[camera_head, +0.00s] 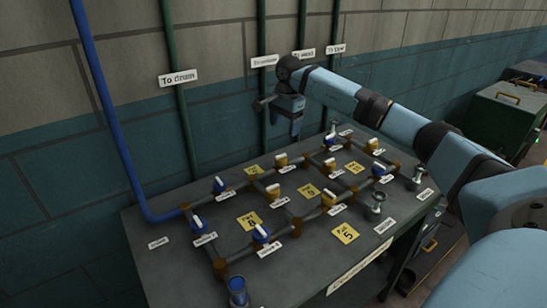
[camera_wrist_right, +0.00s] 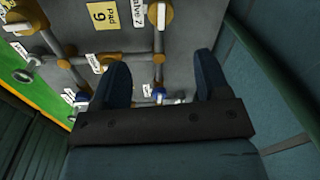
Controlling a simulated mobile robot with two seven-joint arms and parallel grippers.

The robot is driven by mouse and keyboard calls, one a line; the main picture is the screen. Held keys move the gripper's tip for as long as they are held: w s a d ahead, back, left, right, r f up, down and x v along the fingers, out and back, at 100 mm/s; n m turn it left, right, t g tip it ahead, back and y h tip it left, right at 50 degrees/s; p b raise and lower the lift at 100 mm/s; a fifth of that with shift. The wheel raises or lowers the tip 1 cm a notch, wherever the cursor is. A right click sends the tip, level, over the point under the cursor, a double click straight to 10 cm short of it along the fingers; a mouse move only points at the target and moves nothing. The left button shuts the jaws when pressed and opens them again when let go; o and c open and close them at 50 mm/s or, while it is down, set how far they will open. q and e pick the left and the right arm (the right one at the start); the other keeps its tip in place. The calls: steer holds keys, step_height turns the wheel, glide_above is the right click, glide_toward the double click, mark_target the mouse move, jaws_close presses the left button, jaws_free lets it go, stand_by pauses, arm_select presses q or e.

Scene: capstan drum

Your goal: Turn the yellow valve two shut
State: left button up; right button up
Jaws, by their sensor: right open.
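Yellow valve two (camera_head: 281,160) is on the far row of pipework on the grey table. In the right wrist view, the yellow valve (camera_wrist_right: 155,14) beside the "Valve 2" label (camera_wrist_right: 135,10) is at the top edge, partly cut off. Its white handle appears roughly in line with the pipe there. My right gripper (camera_head: 296,132) hangs fingers down above the far side of the table, apart from the valve and up from it in the head view. In the wrist view its two dark fingers (camera_wrist_right: 166,78) are spread with nothing between them. My left gripper is not in view.
Several blue valves, such as one (camera_head: 330,140) and another (camera_head: 378,168), and other yellow valves (camera_head: 272,191) stand close by on the pipes. Green upright pipes (camera_head: 262,60) run up the wall behind the table. A blue pipe (camera_head: 110,110) rises at the left.

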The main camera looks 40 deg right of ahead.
mark_target(282, 155)
steer(key=f, duration=0.8)
steer(key=w+f, duration=0.1)
steer(key=f, duration=0.3)
steer(key=shift+a, duration=0.1)
steer(key=c, duration=0.9)
